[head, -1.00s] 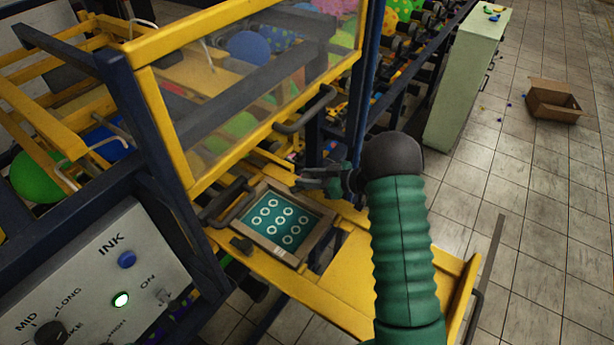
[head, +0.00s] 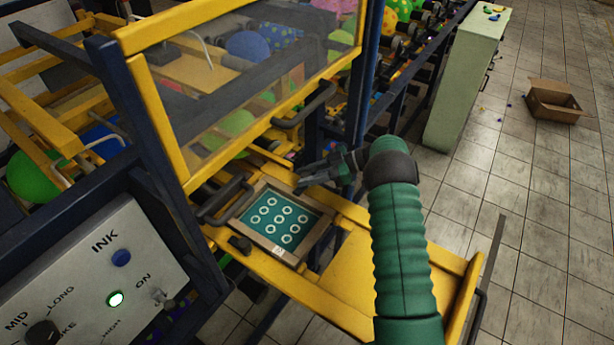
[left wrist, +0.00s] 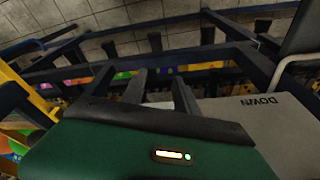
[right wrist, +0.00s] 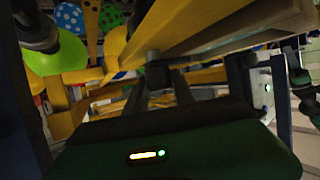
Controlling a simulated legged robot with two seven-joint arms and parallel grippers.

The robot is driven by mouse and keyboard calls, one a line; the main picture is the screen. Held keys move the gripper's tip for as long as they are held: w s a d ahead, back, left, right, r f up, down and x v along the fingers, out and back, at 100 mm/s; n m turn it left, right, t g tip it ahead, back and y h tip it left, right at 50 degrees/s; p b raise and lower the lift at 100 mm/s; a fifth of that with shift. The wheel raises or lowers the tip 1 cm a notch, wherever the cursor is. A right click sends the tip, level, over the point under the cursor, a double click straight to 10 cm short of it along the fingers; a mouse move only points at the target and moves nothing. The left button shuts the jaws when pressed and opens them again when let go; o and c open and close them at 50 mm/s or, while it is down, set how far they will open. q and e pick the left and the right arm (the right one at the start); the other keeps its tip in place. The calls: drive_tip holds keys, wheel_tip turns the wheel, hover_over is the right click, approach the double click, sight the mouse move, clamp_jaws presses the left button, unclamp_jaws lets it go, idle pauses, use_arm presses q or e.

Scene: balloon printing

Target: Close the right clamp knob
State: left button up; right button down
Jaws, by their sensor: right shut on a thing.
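The framed printing plate (head: 279,250) with white rings on teal lies on the yellow machine bed. A black clamp knob (head: 240,244) sits at its left edge. My right gripper (head: 308,174) is at the plate's far right corner. In the right wrist view a dark knob (right wrist: 158,75), which seems to be the right clamp knob, sits between the fingertips, and the gripper is shut on it. The fingers hide this knob in the head view. My left gripper (left wrist: 160,85) shows only in the left wrist view, its fingers apart with nothing seen between them.
A yellow-framed clear guard (head: 250,85) with a dark handle (head: 303,105) stands above the plate. A control panel (head: 100,270) is at the lower left. A green cabinet (head: 465,85) and a cardboard box (head: 555,100) stand on the open tiled floor at the right.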

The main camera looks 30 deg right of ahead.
drive_tip(key=shift+f, duration=0.1)
drive_tip(key=c, duration=1.3)
unclamp_jaws()
drive_tip(key=shift+c, duration=0.2)
drive_tip(key=shift+o, duration=1.4)
drive_tip(key=shift+d, duration=0.15)
drive_tip(key=shift+s+d, duration=0.2)
drive_tip(key=shift+d, duration=0.1)
drive_tip(key=b+v, duration=0.4)
drive_tip(key=v, duration=1.2)
drive_tip(key=shift+b, duration=0.35)
drive_tip(key=shift+d+f, duration=0.1)
